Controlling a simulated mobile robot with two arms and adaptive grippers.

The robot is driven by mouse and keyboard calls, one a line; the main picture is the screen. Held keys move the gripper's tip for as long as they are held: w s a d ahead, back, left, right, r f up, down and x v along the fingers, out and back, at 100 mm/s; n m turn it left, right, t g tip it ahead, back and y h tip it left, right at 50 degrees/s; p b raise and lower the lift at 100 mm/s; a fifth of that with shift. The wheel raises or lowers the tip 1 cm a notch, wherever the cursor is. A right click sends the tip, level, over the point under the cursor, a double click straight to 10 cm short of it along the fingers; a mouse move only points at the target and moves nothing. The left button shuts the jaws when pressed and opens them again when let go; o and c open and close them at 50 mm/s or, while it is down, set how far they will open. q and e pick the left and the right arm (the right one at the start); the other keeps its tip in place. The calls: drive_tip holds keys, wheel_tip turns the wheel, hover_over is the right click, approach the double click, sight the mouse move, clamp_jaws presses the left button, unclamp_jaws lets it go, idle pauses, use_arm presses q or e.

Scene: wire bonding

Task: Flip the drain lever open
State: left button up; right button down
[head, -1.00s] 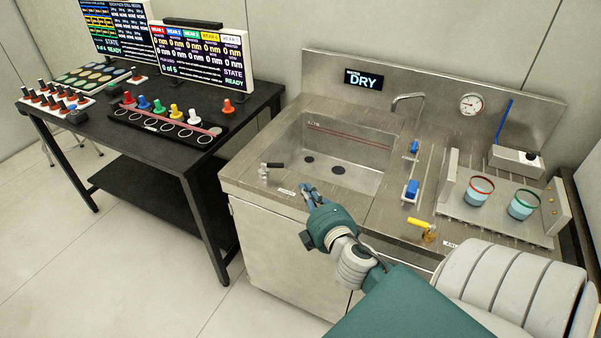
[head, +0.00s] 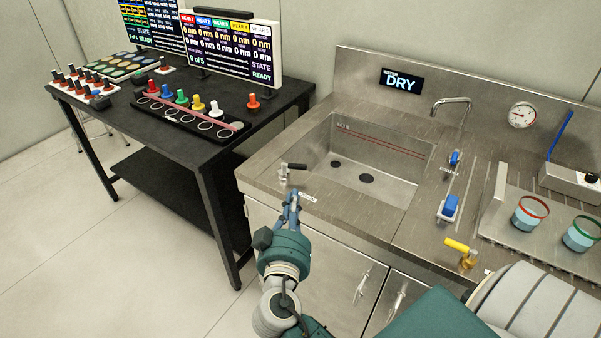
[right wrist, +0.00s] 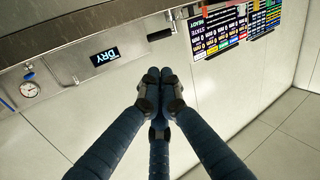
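The drain lever (head: 296,166) has a black handle on a small metal base. It stands on the counter at the front left of the sink, its handle pointing right in the head view. A small dark handle, likely this lever, shows beyond my fingertips in the right wrist view (right wrist: 160,34). My right gripper (head: 293,198) is at the counter's front edge, just in front of the lever and apart from it. Its fingertips are together in the right wrist view (right wrist: 159,76), with nothing seen between them. My left gripper is not in view.
The sink basin (head: 350,190) lies behind and right of the lever. A yellow-handled valve (head: 458,246) and blue-handled levers (head: 449,207) are further right. A black table (head: 195,145) with coloured knobs stands left. A small label (head: 308,197) lies beside my gripper.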

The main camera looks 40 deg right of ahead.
sight(297, 167)
drive_tip(key=w+d+m+p, duration=0.1)
drive_tip(key=w, duration=0.1)
drive_tip(key=w+d+r+m+p, duration=0.1)
drive_tip(key=w+d, duration=0.1)
drive_tip(key=w, duration=0.1)
drive_tip(key=w+d+r+m+p, duration=0.1)
drive_tip(key=w+d+p, duration=0.1)
drive_tip(key=shift+w+d+r+h, duration=0.2)
drive_tip(key=shift+h, duration=0.2)
drive_tip(key=shift+w+d+f+b, duration=0.2)
drive_tip(key=shift+w+d+f, duration=0.15)
drive_tip(key=shift+f, duration=0.25)
drive_tip(key=shift+w+d+f+b, duration=0.15)
drive_tip(key=shift+w+d+f, duration=0.15)
drive_tip(key=shift+f, duration=0.3)
drive_tip(key=shift+w+d+f, duration=0.3)
drive_tip(key=shift+w+f, duration=0.15)
drive_tip(key=shift+f, duration=0.05)
drive_tip(key=shift+d+n+t+y+b, duration=0.35)
drive_tip(key=shift+n+t+y+b, duration=0.2)
drive_tip(key=shift+y, duration=0.25)
